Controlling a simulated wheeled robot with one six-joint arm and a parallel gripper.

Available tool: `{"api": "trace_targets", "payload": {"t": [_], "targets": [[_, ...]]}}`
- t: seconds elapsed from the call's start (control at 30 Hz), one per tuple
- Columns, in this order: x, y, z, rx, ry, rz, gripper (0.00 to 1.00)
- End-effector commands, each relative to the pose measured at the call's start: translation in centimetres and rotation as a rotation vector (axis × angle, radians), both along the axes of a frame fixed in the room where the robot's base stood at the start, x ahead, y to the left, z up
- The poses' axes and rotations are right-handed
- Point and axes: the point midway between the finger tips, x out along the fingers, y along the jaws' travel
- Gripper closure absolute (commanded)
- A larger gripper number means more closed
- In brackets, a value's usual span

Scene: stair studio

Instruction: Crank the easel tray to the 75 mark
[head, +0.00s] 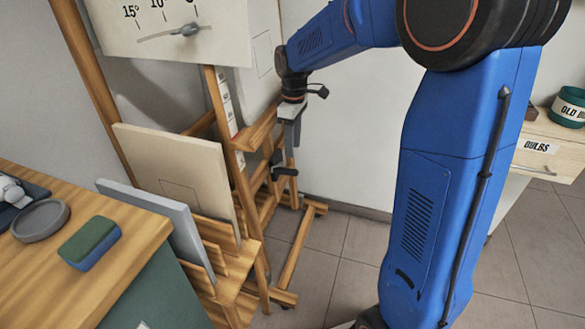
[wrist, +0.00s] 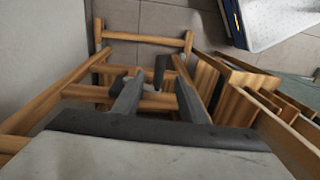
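The wooden easel (head: 240,165) stands left of my arm, its tray (head: 256,131) a wooden ledge across the front. A pale scale strip (head: 226,97) runs up the post beside the tray; its marks are too small to read. A dark crank (head: 286,171) sits low on the easel, below the tray. My gripper (head: 290,146) points down just above the crank in the head view. In the wrist view my gripper (wrist: 160,82) has its two fingers apart, with the dark crank handle (wrist: 160,66) showing between and beyond the tips. I cannot tell whether they touch.
A white board with a dial (head: 175,30) is at upper left. Canvases (head: 178,168) lean in a wooden rack by the easel. A wooden table (head: 90,235) with a green-and-blue block (head: 90,243) is at left. A drawer cabinet (head: 545,150) is at right. Tiled floor (head: 335,255) is clear between.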

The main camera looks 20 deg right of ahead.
Motion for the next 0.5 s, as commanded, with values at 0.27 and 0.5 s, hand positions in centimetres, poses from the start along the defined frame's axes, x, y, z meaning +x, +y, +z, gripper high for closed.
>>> {"api": "trace_targets", "payload": {"t": [0.27,0.5], "targets": [[-0.2,0.1,-5.0,0.0,0.003,0.0,0.61],[-0.3,0.2,-8.3,0.0,0.001,0.0,0.61]]}}
